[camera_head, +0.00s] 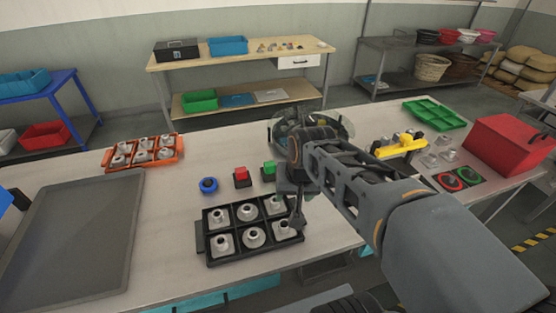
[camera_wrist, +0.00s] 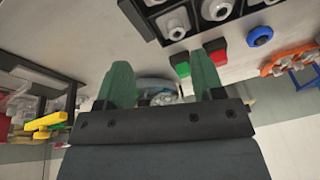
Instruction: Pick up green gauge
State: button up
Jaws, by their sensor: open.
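The green gauge (camera_head: 269,169) is a small green block on the table, right of a red block and behind the black tray. In the wrist view the green gauge (camera_wrist: 181,65) shows just beyond the right fingertip, partly hidden by it. My gripper (camera_head: 296,218) hangs at the right end of the black tray, nearer the front and to the right of the green gauge. In the wrist view my gripper (camera_wrist: 160,62) has its two fingers wide apart with nothing held between them.
The red block (camera_head: 241,176) and blue ring (camera_head: 208,185) stand left of the green gauge. The black tray (camera_head: 202,243) holds several metal parts. A round glass-covered device (camera_head: 340,126) stands behind my arm.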

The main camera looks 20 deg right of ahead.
jog(key=w+d+r+m+g+y+p, duration=0.1)
jog(key=w+r+m, duration=0.1)
jog(key=w+m, duration=0.35)
jog(key=w+d+r+m+g+y+p, duration=0.1)
jog(key=w+r+m+p, duration=0.15)
jog(key=w, duration=0.55)
jog(key=m+g+y+p, duration=0.1)
jog(key=m+y+p, duration=0.1)
jog(key=m, duration=0.5)
send_near(270, 163)
jog(key=x, duration=0.5)
jog(key=shift+w+a+f+p, duration=0.1)
jog(key=shift+f+p, duration=0.05)
jog(key=shift+p, duration=0.2)
jog(key=shift+p+x, duration=0.9)
jog(key=shift+x, duration=1.8)
jog(key=c, duration=1)
